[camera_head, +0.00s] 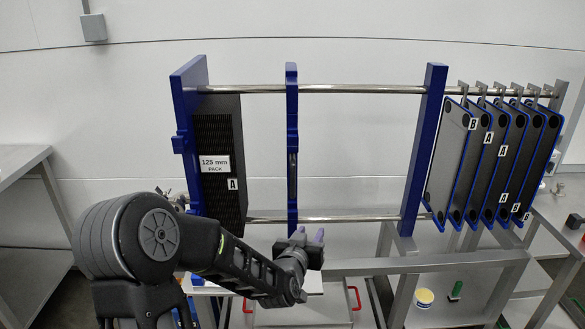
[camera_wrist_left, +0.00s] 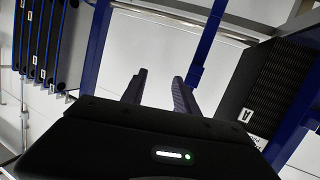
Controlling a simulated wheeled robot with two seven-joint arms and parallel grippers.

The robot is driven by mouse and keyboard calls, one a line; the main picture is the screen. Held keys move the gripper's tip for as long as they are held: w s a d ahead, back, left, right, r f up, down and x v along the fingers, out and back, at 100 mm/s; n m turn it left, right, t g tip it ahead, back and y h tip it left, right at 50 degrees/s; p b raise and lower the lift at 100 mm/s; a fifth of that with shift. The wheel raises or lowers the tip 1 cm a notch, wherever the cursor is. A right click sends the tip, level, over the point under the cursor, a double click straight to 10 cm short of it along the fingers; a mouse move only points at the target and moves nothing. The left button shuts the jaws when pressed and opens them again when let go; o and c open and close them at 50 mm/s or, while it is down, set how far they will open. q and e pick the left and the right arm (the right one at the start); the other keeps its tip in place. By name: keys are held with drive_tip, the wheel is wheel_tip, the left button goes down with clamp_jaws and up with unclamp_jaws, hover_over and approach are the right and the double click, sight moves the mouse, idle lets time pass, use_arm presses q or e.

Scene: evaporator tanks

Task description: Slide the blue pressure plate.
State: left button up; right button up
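The blue pressure plate (camera_head: 291,150) is a narrow upright plate seen edge-on, hanging between the upper and lower steel rails. It stands between the left blue end plate and the right blue upright. My left gripper (camera_head: 311,238) is just below and right of its lower end. In the left wrist view, the gripper's two fingers (camera_wrist_left: 160,90) are apart with nothing between them. There, a blue bar that looks like the pressure plate (camera_wrist_left: 208,50) is beyond the right finger; I cannot tell whether they touch. My right gripper is out of view.
A dark plate pack (camera_head: 218,130) labelled 125 mm is against the blue end plate (camera_head: 186,110) at left. The blue upright (camera_head: 424,150) stands at right, with several hanging plates (camera_head: 480,160) beyond. The rails between pressure plate and upright are clear. A red-handled tray (camera_head: 300,316) is below.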

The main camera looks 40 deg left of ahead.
sight(292, 177)
use_arm(q)
drive_tip(key=a+r+t+y, duration=0.1)
drive_tip(key=a+r, duration=0.2)
drive_tip(key=r, duration=0.2)
drive_tip(key=s+a+r+y, duration=0.1)
drive_tip(key=a+r+y, duration=0.1)
drive_tip(key=r, duration=0.4)
drive_tip(key=shift+a+r+t, duration=0.25)
drive_tip(key=shift+a+t, duration=0.15)
drive_tip(key=shift+a, duration=0.2)
drive_tip(key=shift+p, duration=0.3)
drive_tip(key=p+x, duration=0.2)
drive_tip(key=x, duration=0.4)
drive_tip(key=shift+w+a+r, duration=0.1)
drive_tip(key=shift+w+a, duration=0.1)
drive_tip(key=shift+w, duration=0.05)
drive_tip(key=shift+w+a, duration=0.25)
drive_tip(key=shift+w, duration=0.2)
drive_tip(key=shift+c, duration=0.2)
clamp_jaws()
